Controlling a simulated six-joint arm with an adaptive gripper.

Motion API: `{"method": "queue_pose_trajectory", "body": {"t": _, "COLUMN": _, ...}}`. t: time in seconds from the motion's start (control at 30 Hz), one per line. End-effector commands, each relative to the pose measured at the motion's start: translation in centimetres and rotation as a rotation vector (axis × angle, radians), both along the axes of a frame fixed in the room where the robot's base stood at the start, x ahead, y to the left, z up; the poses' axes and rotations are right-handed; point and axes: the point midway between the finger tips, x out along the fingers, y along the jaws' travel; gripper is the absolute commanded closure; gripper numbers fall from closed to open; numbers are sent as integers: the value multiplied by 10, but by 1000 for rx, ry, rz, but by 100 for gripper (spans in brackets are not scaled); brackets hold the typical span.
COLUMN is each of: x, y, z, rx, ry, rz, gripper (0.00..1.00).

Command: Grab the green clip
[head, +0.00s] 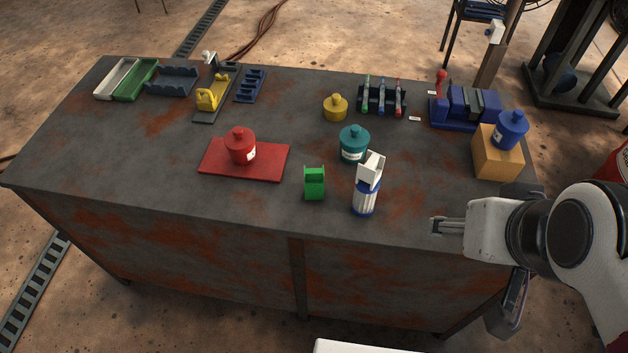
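The green clip (314,184) stands near the front edge of the table, left of a blue-and-white bottle-like object (366,190) with a white top. Nothing touches the clip, and its whole front shows. My gripper (437,227) is at the right, over the table's front right part, well to the right of the clip and apart from it. Its fingertips point left. They look small and close together from this side, so I cannot tell whether they are open or shut. I see nothing held in them.
A teal jar (354,144) stands behind the bottle. A red jar (240,146) sits on a red plate (270,163) to the left. A blue jar (510,130) sits on a yellow block (492,162) at right. The front left table top (120,170) is clear.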

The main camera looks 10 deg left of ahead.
Motion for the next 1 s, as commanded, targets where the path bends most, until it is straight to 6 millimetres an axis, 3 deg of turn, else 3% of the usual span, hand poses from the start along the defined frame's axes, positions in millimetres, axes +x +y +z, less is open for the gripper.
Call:
{"method": "queue_pose_trajectory", "body": {"t": 0.6, "x": 128, "y": 76, "z": -12, "rx": 192, "ry": -198, "rz": -7, "gripper": 49}}
{"method": "queue_pose_trajectory", "body": {"t": 1.0, "x": 195, "y": 124, "z": -31, "rx": 301, "ry": -325, "rz": -60, "gripper": 49}}
